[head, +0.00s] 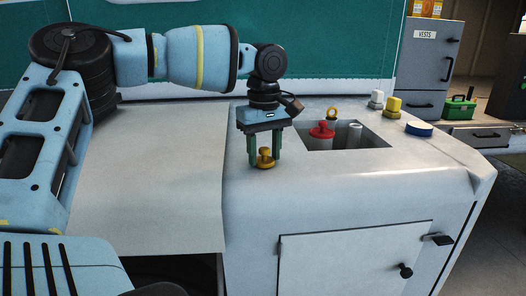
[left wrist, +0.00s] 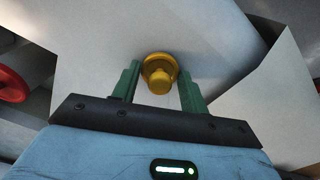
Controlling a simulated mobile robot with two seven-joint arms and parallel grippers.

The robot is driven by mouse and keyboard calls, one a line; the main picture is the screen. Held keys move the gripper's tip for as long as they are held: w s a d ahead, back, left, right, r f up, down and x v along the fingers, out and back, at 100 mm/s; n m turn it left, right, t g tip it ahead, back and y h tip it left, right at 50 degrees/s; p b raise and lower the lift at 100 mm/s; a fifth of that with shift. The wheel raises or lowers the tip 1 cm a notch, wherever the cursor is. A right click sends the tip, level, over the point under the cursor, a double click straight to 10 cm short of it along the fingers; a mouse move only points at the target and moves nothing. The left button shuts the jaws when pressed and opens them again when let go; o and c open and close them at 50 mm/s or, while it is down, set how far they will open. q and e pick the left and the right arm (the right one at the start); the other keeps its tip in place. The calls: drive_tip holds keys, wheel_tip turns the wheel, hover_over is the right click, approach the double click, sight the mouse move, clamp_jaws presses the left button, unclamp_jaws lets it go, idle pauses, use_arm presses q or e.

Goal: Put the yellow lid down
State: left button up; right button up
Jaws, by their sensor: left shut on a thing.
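The yellow lid (head: 265,159), with a round knob, is between the green fingers of my left gripper (head: 265,154). The gripper is shut on it and points down over the white top, left of the recess. The lid is at or just above the surface; I cannot tell if it touches. In the left wrist view the lid (left wrist: 159,73) shows between the fingertips of the left gripper (left wrist: 160,78). My right gripper is not in view.
A recess (head: 374,136) in the white cabinet top (head: 330,190) holds a red-lidded container (head: 322,131) and a pale cylinder (head: 354,133). A yellow ring piece (head: 332,113), white cap (head: 376,98), yellow cap (head: 393,106) and blue disc (head: 419,129) stand around it. The front top is clear.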

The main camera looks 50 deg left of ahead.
sight(264, 148)
use_arm(q)
drive_tip(key=shift+f, duration=0.15)
drive_tip(key=o, duration=1)
drive_tip(key=shift+a, duration=0.1)
drive_tip(key=shift+c, duration=0.2)
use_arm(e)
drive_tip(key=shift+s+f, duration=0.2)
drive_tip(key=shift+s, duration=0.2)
use_arm(q)
drive_tip(key=shift+r, duration=0.55)
wheel_tip(264, 148, up, 11)
drive_tip(key=shift+r, duration=0.15)
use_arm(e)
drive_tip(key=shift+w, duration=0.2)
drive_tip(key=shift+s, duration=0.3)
